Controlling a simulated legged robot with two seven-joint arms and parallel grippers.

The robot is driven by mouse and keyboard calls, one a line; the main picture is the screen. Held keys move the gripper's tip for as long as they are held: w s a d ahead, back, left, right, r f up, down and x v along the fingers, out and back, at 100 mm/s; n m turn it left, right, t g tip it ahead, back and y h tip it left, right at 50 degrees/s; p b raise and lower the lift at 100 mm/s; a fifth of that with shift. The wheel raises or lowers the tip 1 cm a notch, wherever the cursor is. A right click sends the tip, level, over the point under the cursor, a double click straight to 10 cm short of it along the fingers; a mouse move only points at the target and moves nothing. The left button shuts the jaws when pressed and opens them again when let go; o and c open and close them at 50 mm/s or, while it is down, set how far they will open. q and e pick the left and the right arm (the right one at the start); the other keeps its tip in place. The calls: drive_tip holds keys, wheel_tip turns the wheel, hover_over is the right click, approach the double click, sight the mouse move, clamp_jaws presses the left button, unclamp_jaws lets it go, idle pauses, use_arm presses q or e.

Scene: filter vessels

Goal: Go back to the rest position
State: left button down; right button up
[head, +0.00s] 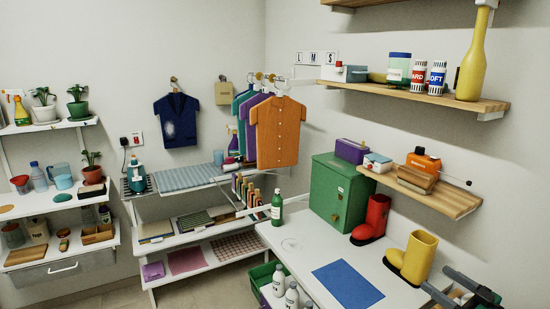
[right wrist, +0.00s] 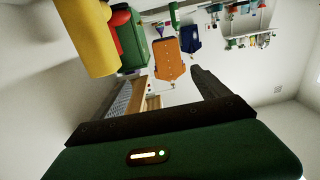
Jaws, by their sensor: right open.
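My right gripper (head: 437,279) is at the lower right of the head view, beside the white table's right side. Its dark jaws are apart, with nothing seen held between them. The yellow boot (head: 418,257) stands on the table just left of and behind it. In the right wrist view my dark green gripper body fills the bottom, and the yellow boot (right wrist: 85,35) is at the upper left. My left gripper does not show in the head view.
The white table (head: 310,250) bears a blue mat (head: 347,284), a red boot (head: 372,219), a green cabinet (head: 340,190) and a green bottle (head: 277,206). A wooden shelf (head: 455,200) juts out above its right side. White bottles (head: 291,296) stand at the front left.

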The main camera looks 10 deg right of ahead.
drive_tip(key=w+a+r+m+g+h+p, duration=0.1)
drive_tip(key=w+a+m+h, duration=0.25)
drive_tip(key=w+h, duration=0.35)
drive_tip(key=a+f+m+g+p, duration=0.1)
drive_tip(key=a+f+g, duration=0.25)
drive_tip(key=a, duration=0.85)
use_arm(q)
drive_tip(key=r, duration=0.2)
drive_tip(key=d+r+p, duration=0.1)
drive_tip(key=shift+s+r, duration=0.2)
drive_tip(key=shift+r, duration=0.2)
use_arm(e)
drive_tip(key=s+a+f+g+y, duration=0.1)
drive_tip(key=s+a+f+g, duration=0.3)
drive_tip(key=s+a, duration=0.6)
drive_tip(key=s+a+f+n+g, duration=0.1)
drive_tip(key=s+a+f+g, duration=0.3)
drive_tip(key=s+a, duration=0.6)
drive_tip(key=s+g, duration=0.1)
drive_tip(key=s, duration=0.2)
drive_tip(key=shift+f+g+y, duration=0.3)
drive_tip(key=shift+g+y, duration=0.05)
drive_tip(key=shift+y, duration=0.05)
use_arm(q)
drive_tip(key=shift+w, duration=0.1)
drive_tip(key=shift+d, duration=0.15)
